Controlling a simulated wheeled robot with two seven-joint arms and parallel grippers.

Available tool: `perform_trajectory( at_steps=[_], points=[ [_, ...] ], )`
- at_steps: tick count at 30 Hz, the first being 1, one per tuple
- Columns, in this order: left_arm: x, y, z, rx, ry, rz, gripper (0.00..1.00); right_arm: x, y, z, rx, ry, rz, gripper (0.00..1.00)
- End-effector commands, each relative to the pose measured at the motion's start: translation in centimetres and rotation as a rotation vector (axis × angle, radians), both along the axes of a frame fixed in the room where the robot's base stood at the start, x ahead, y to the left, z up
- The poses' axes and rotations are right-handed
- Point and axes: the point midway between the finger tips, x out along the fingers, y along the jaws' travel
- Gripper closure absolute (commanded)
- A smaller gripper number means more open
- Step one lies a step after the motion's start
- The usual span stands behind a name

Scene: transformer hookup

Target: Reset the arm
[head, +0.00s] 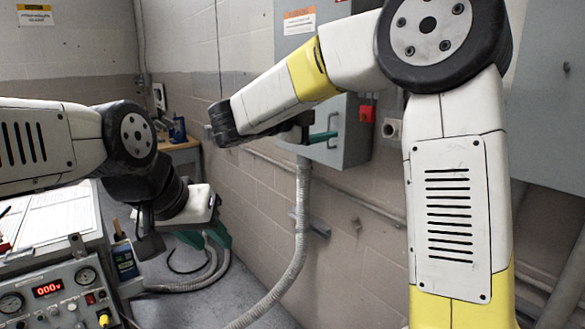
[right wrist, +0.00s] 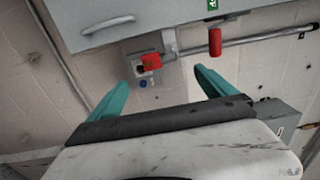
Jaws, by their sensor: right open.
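My right arm spans the upper right of the head view. One teal finger of its gripper (head: 318,137) shows in front of the grey wall cabinet (head: 352,150). In the right wrist view the right gripper (right wrist: 162,84) is open and empty, its two teal fingers wide apart. My left arm comes in from the left. Its gripper (head: 205,236) points down at lower left, beside the bench, with teal fingertips partly hidden by the white hand. Whether it is open or shut I cannot tell.
A red knob (head: 367,113) is on the cabinet's side. A grey conduit (head: 300,215) runs down to the floor. At lower left, a control panel (head: 60,298) reads 000 beside papers (head: 58,215). In the right wrist view, a small box with a red switch (right wrist: 150,62) sits beyond the fingers.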

Motion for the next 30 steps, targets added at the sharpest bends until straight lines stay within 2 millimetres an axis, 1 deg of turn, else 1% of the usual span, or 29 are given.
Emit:
perform_trajectory(
  at_steps=[1,4,5,8,11,12,14,16,19,21,23,26,29,30],
  points=[
    [0.0,0.0,0.0,0.000,0.000,0.000,0.64,-0.3,0.5,0.0,0.000,0.000,0.002,0.05],
    [0.0,0.0,0.0,0.000,0.000,0.000,0.64,-0.7,1.1,0.1,-0.001,-0.002,0.010,0.05],
    [0.0,0.0,0.0,0.000,0.000,0.000,0.64,-0.6,1.1,0.3,-0.002,-0.004,0.020,0.05],
    [0.0,0.0,0.0,0.000,0.000,0.000,0.64,0.5,0.9,1.5,-0.016,-0.019,0.103,0.05],
    [0.0,0.0,0.0,0.000,0.000,0.000,0.64,2.3,0.8,3.7,-0.064,-0.028,0.266,0.05],
    [0.0,0.0,0.0,0.000,0.000,0.000,0.64,3.0,0.9,4.7,-0.095,-0.026,0.344,0.05],
    [0.0,0.0,0.0,0.000,0.000,0.000,0.64,3.5,1.5,6.0,-0.156,-0.017,0.468,0.05],
    [0.0,0.0,0.0,0.000,0.000,0.000,0.64,3.7,2.2,7.0,-0.238,0.012,0.604,0.05],
    [0.0,0.0,0.0,0.000,0.000,0.000,0.64,2.8,3.3,7.3,-0.371,0.082,0.789,0.05],
    [0.0,0.0,0.0,0.000,0.000,0.000,0.64,1.6,4.0,6.6,-0.470,0.152,0.908,0.05],
    [0.0,0.0,0.0,0.000,0.000,0.000,0.64,0.1,4.3,5.4,-0.555,0.225,1.005,0.05],
    [0.0,0.0,0.0,0.000,0.000,0.000,0.64,-3.1,4.3,2.3,-0.694,0.374,1.152,0.05],
    [0.0,0.0,0.0,0.000,0.000,0.000,0.64,-7.1,3.3,-2.0,-0.818,0.556,1.283,0.05],
    [0.0,0.0,0.0,0.000,0.000,0.000,0.64,-9.0,2.6,-3.9,-0.862,0.636,1.333,0.05]
  ],
)
